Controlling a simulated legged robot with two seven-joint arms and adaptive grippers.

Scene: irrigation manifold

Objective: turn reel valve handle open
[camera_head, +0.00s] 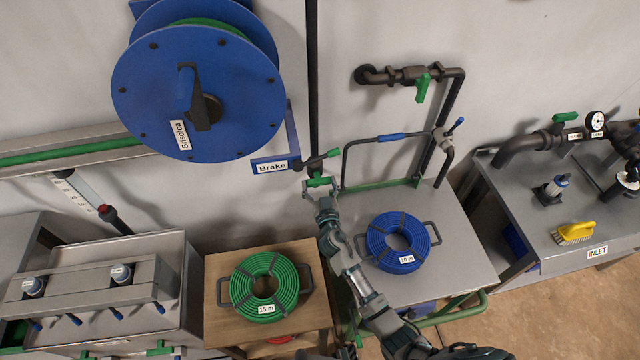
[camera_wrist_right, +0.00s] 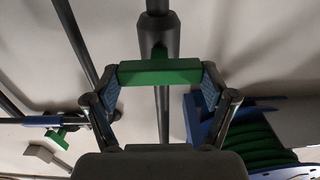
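In the right wrist view the green handle (camera_wrist_right: 160,72) lies crosswise between the blue-padded fingertips of my right gripper (camera_wrist_right: 160,84). The pads appear to touch its two ends, with the pipe behind it. In the head view the gripper partly hides the handle. My left gripper is not in view.
A blue hose coil (camera_head: 378,248) lies on the metal table right of my arm; a green coil (camera_head: 240,290) lies on the wooden stand to the left.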

